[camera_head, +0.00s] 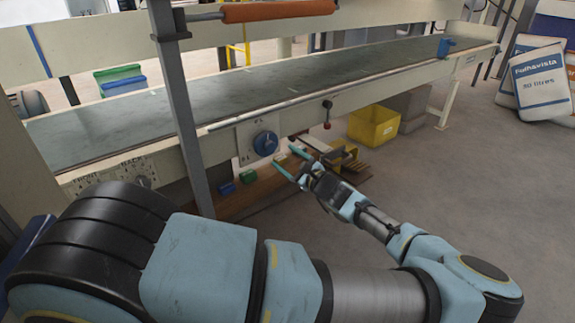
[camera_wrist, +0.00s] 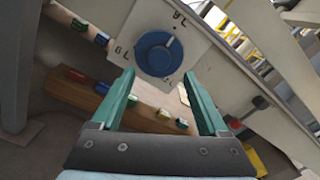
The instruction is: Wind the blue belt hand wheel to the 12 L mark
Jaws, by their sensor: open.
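The blue belt hand wheel (camera_head: 265,143) is mounted on a pale plate (camera_head: 246,137) on the side of the conveyor frame. In the wrist view the wheel (camera_wrist: 158,54) is a round blue knob just beyond the fingertips. Dark marks ending in L stand around it on the plate (camera_wrist: 190,22); the 12 L mark cannot be made out. My gripper (camera_head: 285,158) is just right of and below the wheel, apart from it. In the wrist view my gripper (camera_wrist: 163,82) has its two green fingers spread wide, with nothing between them.
The conveyor belt (camera_head: 250,83) runs above the wheel. A red-knobbed lever (camera_head: 327,113) hangs right of it. A wooden board (camera_wrist: 130,105) with several coloured blocks lies below. A yellow crate (camera_head: 373,125) and sacks (camera_head: 541,80) stand right. A grey post (camera_head: 180,110) stands left.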

